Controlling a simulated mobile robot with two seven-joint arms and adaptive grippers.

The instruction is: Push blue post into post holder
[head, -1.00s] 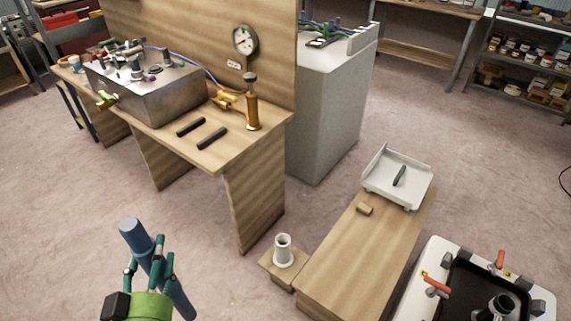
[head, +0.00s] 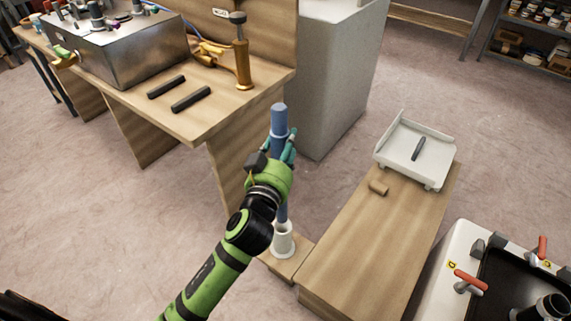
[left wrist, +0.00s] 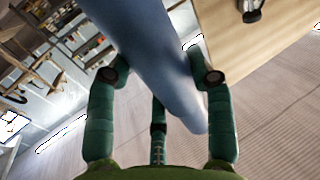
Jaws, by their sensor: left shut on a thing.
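The blue post (head: 279,119) stands about upright in the head view, held by my left gripper (head: 285,148). The gripper is shut on its upper part, and the green fingers also show around the post (left wrist: 160,65) in the left wrist view. The white post holder (head: 283,241) is a short tube on a low wooden block directly below the gripper. The post's lower end meets the holder's mouth in the picture. I cannot tell whether it is inside or just above. My arm hides part of the post. My right gripper is not in view.
A wooden bench (head: 205,125) with two black bars and a brass pump stands behind to the left. A long low wooden bench (head: 365,250) with a white tray (head: 415,166) lies right of the holder. A white unit with red handles (head: 470,281) is at lower right.

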